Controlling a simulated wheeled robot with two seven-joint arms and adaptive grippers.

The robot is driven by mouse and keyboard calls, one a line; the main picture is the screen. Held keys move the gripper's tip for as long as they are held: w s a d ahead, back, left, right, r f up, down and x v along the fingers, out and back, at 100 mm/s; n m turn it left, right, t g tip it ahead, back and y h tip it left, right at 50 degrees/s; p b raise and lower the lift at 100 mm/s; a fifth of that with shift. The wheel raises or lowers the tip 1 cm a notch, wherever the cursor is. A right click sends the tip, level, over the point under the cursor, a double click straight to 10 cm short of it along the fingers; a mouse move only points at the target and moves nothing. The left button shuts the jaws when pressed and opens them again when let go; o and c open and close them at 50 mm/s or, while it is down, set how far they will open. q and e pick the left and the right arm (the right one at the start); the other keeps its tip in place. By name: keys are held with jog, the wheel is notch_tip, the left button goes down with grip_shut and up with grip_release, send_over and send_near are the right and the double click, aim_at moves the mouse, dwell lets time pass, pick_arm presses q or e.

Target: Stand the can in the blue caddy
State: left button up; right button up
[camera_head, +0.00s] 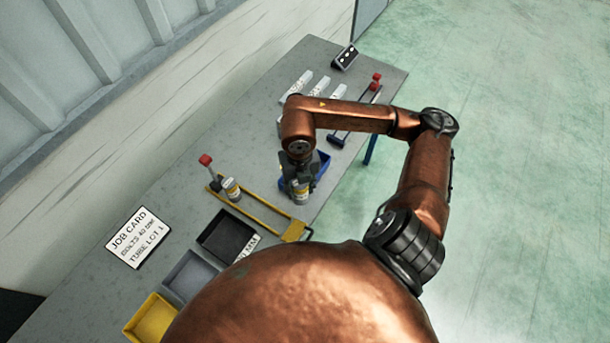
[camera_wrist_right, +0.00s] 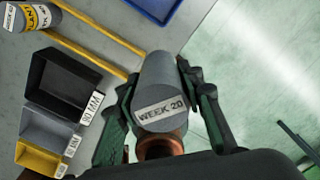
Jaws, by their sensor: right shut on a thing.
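My right gripper (camera_head: 297,180) is shut on a grey can (camera_head: 300,194) with a white and yellow label. In the right wrist view the can (camera_wrist_right: 157,80) sits between the fingers, with a "WEEK 20" label facing the camera. The blue caddy (camera_head: 322,165) is on the bench, partly hidden behind the gripper and can in the head view. In the right wrist view only a corner of the caddy (camera_wrist_right: 155,8) shows at the top edge, apart from the can. I cannot tell the can's height above the bench. My left gripper is in neither view.
Another labelled can (camera_head: 231,189) stands by a yellow frame (camera_head: 262,213) and a red-topped tool. Black (camera_head: 228,238), grey (camera_head: 190,275) and yellow (camera_head: 152,320) bins line the near bench.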

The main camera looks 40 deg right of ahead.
jog(key=s+d+m, duration=0.3)
jog(key=s+m, duration=0.1)
jog(key=m, duration=0.7)
jog(key=shift+m, duration=0.3)
jog(key=w+d+f+p, duration=0.1)
jog(key=w+f, duration=0.2)
jog(key=w, duration=0.1)
jog(key=w+d+f, duration=0.1)
jog(key=w+f, duration=0.3)
jog(key=w, duration=0.1)
jog(key=w+d+f+p, duration=0.1)
jog(key=w+f, duration=0.2)
jog(key=w, duration=0.1)
jog(key=shift+w+d+f+p, duration=0.15)
jog(key=shift+w+d+p, duration=0.1)
jog(key=shift+d+p, duration=0.1)
notch_tip(320, 180, down, 3)
jog(key=shift+r+p, duration=0.1)
jog(key=shift+p, duration=0.3)
